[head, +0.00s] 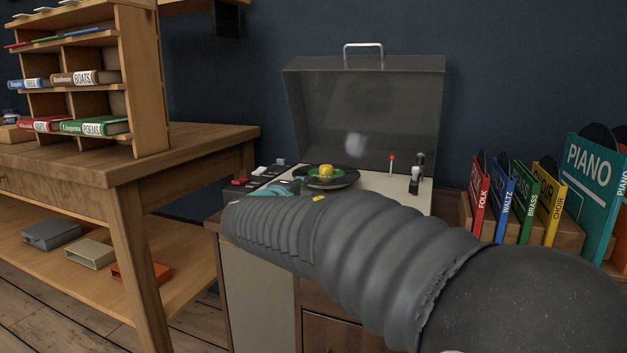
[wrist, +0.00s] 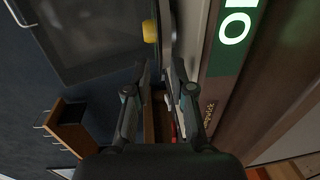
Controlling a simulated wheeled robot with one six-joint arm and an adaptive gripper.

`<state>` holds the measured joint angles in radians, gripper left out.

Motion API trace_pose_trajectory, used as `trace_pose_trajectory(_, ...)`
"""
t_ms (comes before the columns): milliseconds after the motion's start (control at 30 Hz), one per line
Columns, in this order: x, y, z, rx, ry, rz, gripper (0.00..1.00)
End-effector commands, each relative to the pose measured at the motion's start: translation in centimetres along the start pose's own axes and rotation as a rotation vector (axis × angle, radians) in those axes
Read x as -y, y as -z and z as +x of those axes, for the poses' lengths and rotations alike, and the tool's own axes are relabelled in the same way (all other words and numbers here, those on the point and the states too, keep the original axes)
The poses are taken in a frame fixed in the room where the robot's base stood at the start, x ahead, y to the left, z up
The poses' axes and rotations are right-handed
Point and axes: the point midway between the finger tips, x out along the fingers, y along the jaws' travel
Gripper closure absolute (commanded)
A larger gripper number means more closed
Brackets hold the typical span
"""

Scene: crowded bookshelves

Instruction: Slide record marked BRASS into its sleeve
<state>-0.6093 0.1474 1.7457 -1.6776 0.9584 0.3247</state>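A black record with a green label (head: 324,176) lies flat on the open record player's platter. A yellow knob (head: 326,170) stands at its centre and also shows in the wrist view (wrist: 150,31). Any word on the label is unreadable. The green BRASS sleeve (head: 525,195) stands upright in the rack at right, between WALTZ and CHOIR. My gripper (wrist: 162,74) is beside the platter's near-left edge in the head view. Its fingers are apart, with the disc's thin edge ahead between the fingertips; contact is unclear. My arm hides part of the player's front.
FOLK (head: 479,197), WALTZ (head: 502,199), CHOIR (head: 549,203) and PIANO (head: 590,176) sleeves stand around BRASS. The player's raised lid (head: 365,108) is behind the platter. The tonearm (head: 416,176) is at its right. A wooden table (head: 190,139) with a bookshelf is at left.

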Motion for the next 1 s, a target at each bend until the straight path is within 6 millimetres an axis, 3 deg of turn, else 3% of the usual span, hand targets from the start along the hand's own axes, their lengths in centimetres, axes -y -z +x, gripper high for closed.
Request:
trace_pose_trajectory(333, 0.2, 0.0, 3.7, 0.001, 0.000, 0.001, 0.77)
trace_pose_trajectory(800, 0.0, 0.0, 4.5, 0.000, 0.001, 0.000, 0.77)
trace_pose_trajectory(1000, 0.0, 0.0, 4.5, 0.000, 0.001, 0.000, 1.00)
